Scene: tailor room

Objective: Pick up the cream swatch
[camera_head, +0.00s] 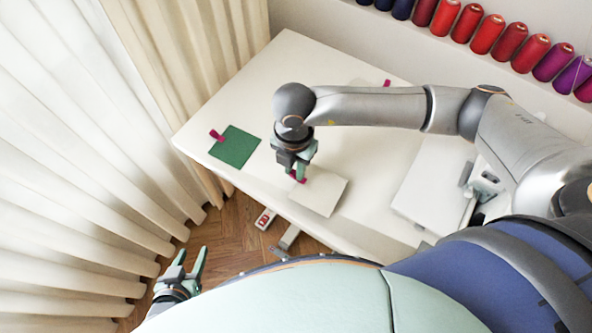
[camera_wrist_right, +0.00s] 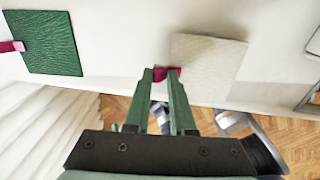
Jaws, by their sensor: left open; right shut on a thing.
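The cream swatch (camera_head: 320,192) is a pale square with a dark pink tab at its left corner, near the table's front edge. It also shows in the right wrist view (camera_wrist_right: 208,62). My right gripper (camera_head: 298,176) points down at that corner and is shut on the pink tab (camera_wrist_right: 167,73), which sits between the fingertips. Whether the swatch lies flat or is slightly raised I cannot tell. My left gripper (camera_head: 190,264) is open and empty, low beside the curtain, away from the table.
A green swatch (camera_head: 235,147) with a pink tab lies left on the white table (camera_head: 290,65). Another pink tab (camera_head: 387,83) shows behind my right arm. A pale flat panel (camera_head: 432,180) is at right. Thread spools (camera_head: 488,34) line the back; curtains (camera_head: 70,150) hang left.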

